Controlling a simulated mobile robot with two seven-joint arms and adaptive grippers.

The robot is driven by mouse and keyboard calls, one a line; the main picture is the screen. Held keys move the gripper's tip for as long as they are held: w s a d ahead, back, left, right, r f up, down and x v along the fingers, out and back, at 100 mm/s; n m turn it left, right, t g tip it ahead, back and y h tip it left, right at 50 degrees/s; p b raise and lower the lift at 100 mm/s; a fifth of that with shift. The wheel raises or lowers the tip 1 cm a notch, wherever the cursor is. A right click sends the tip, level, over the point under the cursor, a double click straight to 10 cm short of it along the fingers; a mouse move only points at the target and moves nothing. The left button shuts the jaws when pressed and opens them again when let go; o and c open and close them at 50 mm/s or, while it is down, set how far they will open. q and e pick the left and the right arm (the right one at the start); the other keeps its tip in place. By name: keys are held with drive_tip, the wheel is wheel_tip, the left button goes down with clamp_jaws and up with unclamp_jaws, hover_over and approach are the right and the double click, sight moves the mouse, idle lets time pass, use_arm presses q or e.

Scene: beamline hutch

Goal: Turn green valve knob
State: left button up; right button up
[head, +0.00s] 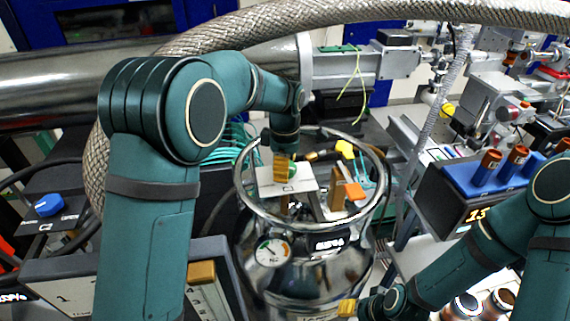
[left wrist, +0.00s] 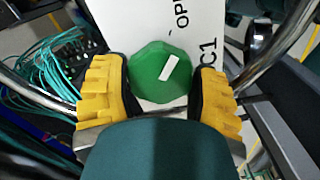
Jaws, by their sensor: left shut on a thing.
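The green valve knob (left wrist: 160,72) has a white bar mark, tilted from lower left to upper right, and sits on a white labelled plate (left wrist: 205,30). My left gripper (left wrist: 158,80) is shut on the knob, with one yellow finger on each side of it. In the head view the left gripper (head: 284,166) reaches down over the white plate (head: 285,181) at the top of a shiny metal dewar (head: 300,270), and the knob (head: 293,170) shows only in part behind the finger. My right gripper (head: 347,308) is low near the bottom edge; its fingers are too small to read.
A round metal rail (head: 240,185) circles the dewar top close around my left gripper. A yellow knob (head: 345,148) and an orange handle (head: 354,191) stand near the plate. A thick braided hose (head: 215,38) arches behind. A blue vial rack (head: 490,178) stands to the right.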

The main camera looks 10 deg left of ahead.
use_arm(q)
drive_tip(key=shift+n, duration=0.6)
drive_tip(key=o, duration=1.2)
wheel_tip(320, 180, up, 12)
